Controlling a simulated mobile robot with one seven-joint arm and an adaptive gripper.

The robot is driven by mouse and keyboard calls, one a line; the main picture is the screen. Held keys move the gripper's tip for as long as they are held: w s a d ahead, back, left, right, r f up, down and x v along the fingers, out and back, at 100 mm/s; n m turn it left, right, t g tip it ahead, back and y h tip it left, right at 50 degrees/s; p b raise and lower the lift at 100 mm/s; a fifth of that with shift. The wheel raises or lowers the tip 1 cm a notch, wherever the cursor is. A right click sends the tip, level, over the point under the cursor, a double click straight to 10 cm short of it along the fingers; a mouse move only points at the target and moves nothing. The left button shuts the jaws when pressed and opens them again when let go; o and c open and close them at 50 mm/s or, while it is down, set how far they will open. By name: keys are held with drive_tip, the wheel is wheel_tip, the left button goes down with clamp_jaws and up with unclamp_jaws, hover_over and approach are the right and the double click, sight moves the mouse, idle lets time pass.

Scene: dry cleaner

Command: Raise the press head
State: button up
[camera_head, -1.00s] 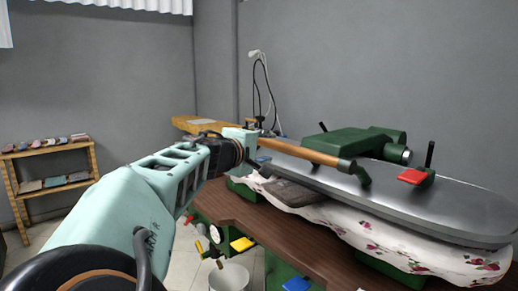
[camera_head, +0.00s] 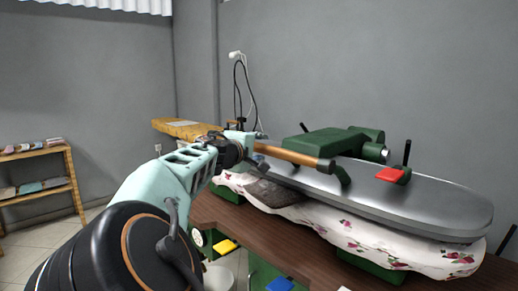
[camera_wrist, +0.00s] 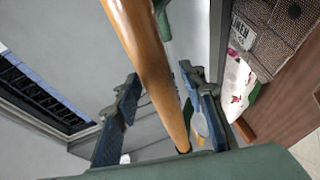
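The press head (camera_head: 400,200) is a long grey metal plate with a green mechanism (camera_head: 335,144) on top. It lies low and flat over a padded board (camera_head: 370,238) with a floral cover. A brown wooden handle (camera_head: 295,156) runs from the press head's near side leftward to my gripper (camera_head: 257,143). In the wrist view the handle (camera_wrist: 146,50) passes between the fingers of my gripper (camera_wrist: 160,82). The fingers stand apart, with a clear gap on the left finger's side. The right finger is close to the handle; contact cannot be told.
A dark woven garment (camera_head: 268,190) lies on the board's left end; its label shows in the wrist view. The brown table (camera_head: 310,262) is below. A wooden shelf (camera_head: 70,175) stands far left. A yellow board (camera_head: 185,128) and a corded lamp-like fixture (camera_head: 237,75) are behind.

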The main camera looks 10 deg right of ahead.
clamp_jaws()
idle(0.3)
drive_tip(key=shift+r, duration=0.1)
